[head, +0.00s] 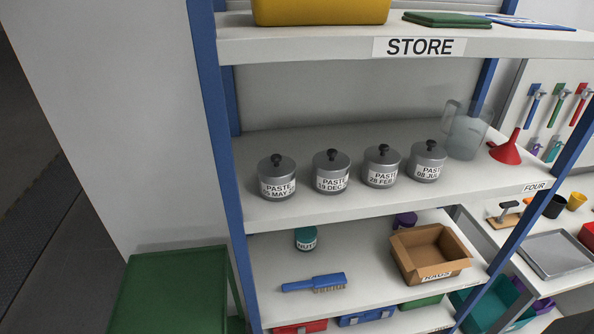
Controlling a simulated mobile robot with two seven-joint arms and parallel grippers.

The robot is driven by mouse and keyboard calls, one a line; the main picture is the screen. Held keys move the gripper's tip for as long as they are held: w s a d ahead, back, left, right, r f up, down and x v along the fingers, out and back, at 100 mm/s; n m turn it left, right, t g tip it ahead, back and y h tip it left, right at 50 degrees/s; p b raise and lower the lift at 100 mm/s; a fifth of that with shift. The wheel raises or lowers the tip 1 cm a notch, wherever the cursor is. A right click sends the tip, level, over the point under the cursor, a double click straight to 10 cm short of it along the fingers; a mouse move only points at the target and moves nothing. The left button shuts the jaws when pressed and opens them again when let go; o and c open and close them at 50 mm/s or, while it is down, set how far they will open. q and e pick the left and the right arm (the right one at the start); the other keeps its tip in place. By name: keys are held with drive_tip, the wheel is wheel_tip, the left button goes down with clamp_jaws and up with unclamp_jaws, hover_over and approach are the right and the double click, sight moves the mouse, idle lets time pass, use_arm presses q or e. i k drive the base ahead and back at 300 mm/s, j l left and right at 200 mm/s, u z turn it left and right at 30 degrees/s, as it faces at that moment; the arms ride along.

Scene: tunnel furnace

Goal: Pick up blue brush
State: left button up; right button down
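A blue brush (315,283) lies on a lower shelf (275,266) of the rack, below the shelf with the paste pots. Its handle points left and its bristles show at the right end, facing the front edge. Neither of my grippers is in the head view, so I cannot see their state.
A teal jar (306,238) stands behind the brush, and a cardboard box (430,253) marked RAGS is to its right. The blue rack post (222,160) rises at the left. Several paste pots (331,170) stand above. A green surface (170,293) is at lower left.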

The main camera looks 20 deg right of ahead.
sight(332, 281)
drive_tip(key=z, duration=0.65)
drive_tip(key=k, duration=1.05)
drive_tip(key=j+z, duration=0.05)
drive_tip(key=j, duration=0.05)
